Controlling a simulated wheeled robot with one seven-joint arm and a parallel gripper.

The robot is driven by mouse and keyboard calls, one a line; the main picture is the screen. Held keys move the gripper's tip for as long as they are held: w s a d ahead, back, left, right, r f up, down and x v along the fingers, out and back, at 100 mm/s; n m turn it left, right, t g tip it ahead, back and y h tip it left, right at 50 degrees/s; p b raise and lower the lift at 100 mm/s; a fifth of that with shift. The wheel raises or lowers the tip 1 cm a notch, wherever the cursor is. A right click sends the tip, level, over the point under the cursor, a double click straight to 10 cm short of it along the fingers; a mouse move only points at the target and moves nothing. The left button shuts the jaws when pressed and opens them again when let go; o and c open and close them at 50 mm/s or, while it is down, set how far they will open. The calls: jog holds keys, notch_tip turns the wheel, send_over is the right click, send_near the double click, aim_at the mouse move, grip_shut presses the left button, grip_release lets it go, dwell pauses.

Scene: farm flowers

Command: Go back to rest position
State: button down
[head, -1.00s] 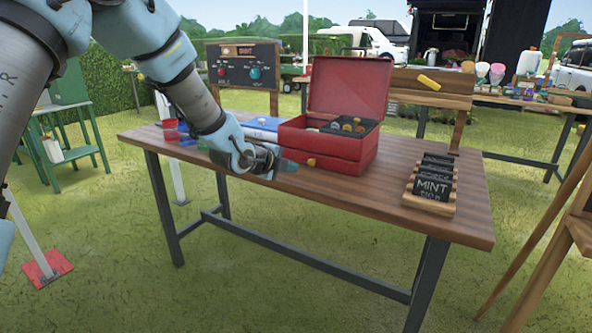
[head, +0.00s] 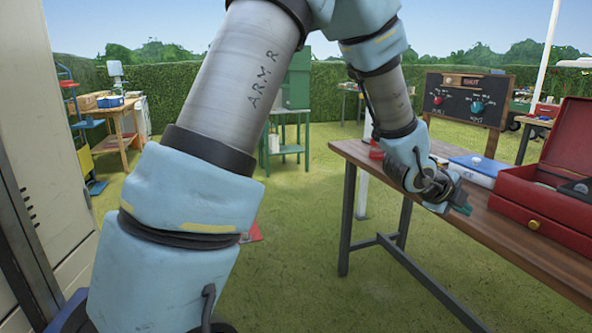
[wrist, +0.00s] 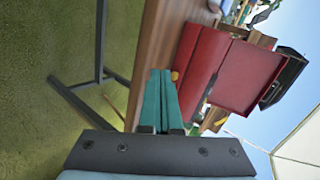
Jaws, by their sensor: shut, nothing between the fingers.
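My gripper (head: 462,209) is near the front left edge of the wooden table (head: 520,234) in the head view, left of the red toolbox (head: 548,205). In the wrist view, the green fingers of my gripper (wrist: 160,88) lie side by side, shut, with nothing between them. Beyond them are the table edge (wrist: 150,45) and the red toolbox (wrist: 240,78) with its lid up.
A blue and white case (head: 478,168) lies on the table behind my gripper. A control board with knobs (head: 465,98) stands behind it. A green stand (head: 290,120) and a wooden workbench (head: 118,140) are farther back on the left. Open grass (head: 310,260) lies left of the table.

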jog(key=w+a+r+n+t+y+p, duration=0.1)
jog(key=w+a+n+y+p, duration=0.25)
jog(key=a+n, duration=0.8)
jog(key=w+a+r+n+t+y+p, duration=0.15)
jog(key=w+a+n+y, duration=0.3)
jog(key=a, duration=1.35)
jog(key=s+a+r+n+g+y+p, duration=0.1)
jog(key=s+a+n+g+p, duration=0.1)
jog(key=s+a+n, duration=0.3)
jog(key=s+a+r+n+g+y+p, duration=0.1)
jog(key=s+a+n, duration=0.4)
jog(key=a, duration=0.8)
jog(key=r+n+g+p, duration=0.1)
jog(key=n, duration=0.2)
jog(key=shift+a+n+g+y, duration=0.25)
jog(key=shift+n+g+y, duration=0.05)
jog(key=shift+n+g, duration=0.1)
jog(key=shift+d, duration=0.1)
